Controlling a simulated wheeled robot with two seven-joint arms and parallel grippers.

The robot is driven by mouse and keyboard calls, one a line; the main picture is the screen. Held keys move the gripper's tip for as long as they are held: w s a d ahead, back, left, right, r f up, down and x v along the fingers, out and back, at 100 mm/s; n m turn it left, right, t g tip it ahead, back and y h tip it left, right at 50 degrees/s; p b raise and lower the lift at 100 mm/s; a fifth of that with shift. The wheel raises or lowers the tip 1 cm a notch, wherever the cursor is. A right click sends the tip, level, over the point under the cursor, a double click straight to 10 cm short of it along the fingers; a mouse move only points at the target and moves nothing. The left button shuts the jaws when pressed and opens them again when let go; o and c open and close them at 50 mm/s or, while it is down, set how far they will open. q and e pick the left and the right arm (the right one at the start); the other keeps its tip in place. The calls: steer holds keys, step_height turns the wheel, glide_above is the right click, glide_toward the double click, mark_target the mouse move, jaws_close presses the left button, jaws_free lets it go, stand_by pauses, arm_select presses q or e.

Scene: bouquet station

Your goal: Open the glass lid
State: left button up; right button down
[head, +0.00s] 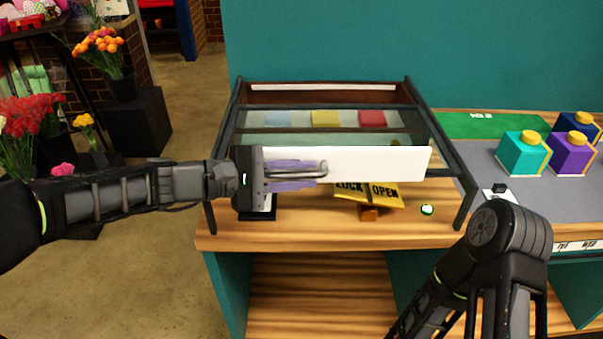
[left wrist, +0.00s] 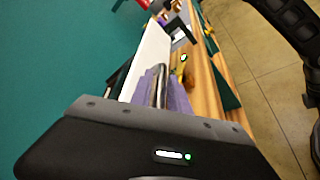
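The glass lid (head: 405,132) is a see-through pane with dark rails on a dark-framed case on the wooden counter. A white strip (head: 385,161) runs along its front, with a grey metal bar handle (head: 322,167) before it. My left gripper (head: 292,175) reaches in from the left, with purple fingers above and below the handle. In the left wrist view the handle (left wrist: 162,84) lies between the fingers, which appear closed on it. A yellow sign (head: 385,194) reading LOCK and OPEN is partly hidden under the strip. My right gripper is out of view.
Blue, yellow and red blocks of color show through the glass. Boxes with yellow knobs, one teal (head: 523,155) and one purple (head: 572,155), stand on the right counter. A small round green-edged light (head: 427,210) is near the front. Flowers stand at left.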

arm_select(q)
steer(key=b+v, duration=0.1)
steer(key=v, duration=0.6)
steer(key=shift+s+a, duration=0.15)
steer(key=shift+a, duration=0.25)
stand_by(0.3)
